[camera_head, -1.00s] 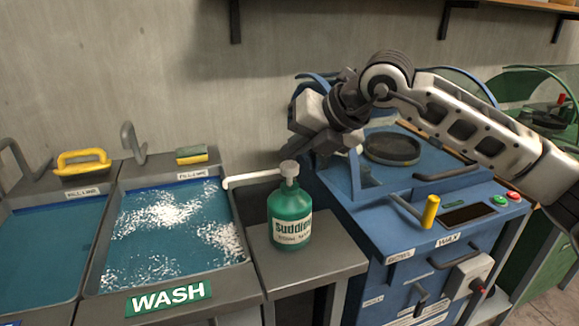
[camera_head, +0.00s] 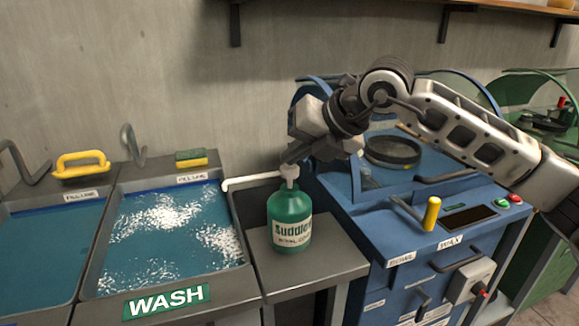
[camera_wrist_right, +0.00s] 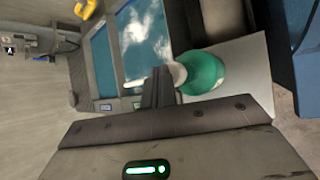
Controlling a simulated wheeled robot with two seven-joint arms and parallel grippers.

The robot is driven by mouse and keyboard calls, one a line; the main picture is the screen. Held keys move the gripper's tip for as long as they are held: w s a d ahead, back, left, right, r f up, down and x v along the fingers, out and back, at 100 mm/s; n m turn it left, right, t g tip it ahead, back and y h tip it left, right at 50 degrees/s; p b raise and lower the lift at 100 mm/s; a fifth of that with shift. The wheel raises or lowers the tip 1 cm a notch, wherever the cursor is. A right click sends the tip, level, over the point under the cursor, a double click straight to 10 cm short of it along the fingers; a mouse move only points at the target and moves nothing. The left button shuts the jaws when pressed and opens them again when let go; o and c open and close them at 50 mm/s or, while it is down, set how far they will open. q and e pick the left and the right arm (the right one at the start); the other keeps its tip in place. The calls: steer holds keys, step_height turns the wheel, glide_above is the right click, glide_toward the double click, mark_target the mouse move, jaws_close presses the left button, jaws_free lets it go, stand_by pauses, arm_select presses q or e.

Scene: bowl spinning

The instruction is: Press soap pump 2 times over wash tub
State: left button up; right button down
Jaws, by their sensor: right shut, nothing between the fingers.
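The green soap bottle (camera_head: 290,218) with its pale pump head (camera_head: 289,171) stands upright on a small grey side table. A long pale spout (camera_head: 250,181) runs left from the pump to the tub's right edge. The wash tub (camera_head: 253,283) holds blue water with white foam. My right gripper (camera_head: 290,157) is shut and empty, with its tips just above the pump head; I cannot tell if they touch. In the right wrist view, the shut fingers (camera_wrist_right: 158,88) lie beside the pump head, with the bottle (camera_wrist_right: 203,72) right of them. My left gripper is not in view.
A blue machine (camera_head: 400,225) with a yellow-handled lever (camera_head: 431,214) stands close on the right. A second blue-water tub (camera_head: 45,250) is at left. A yellow-handled item (camera_head: 82,163) and a sponge (camera_head: 191,158) lie behind the tubs. A shelf runs above.

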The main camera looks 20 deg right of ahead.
steer(key=shift+f+b, duration=0.6)
steer(key=shift+f, duration=0.2)
stand_by(0.5)
steer(key=shift+r+p, duration=0.8)
steer(key=shift+r, duration=0.6)
steer(key=shift+r+p, duration=1.55)
steer(key=shift+r, duration=1.05)
steer(key=shift+f, duration=0.1)
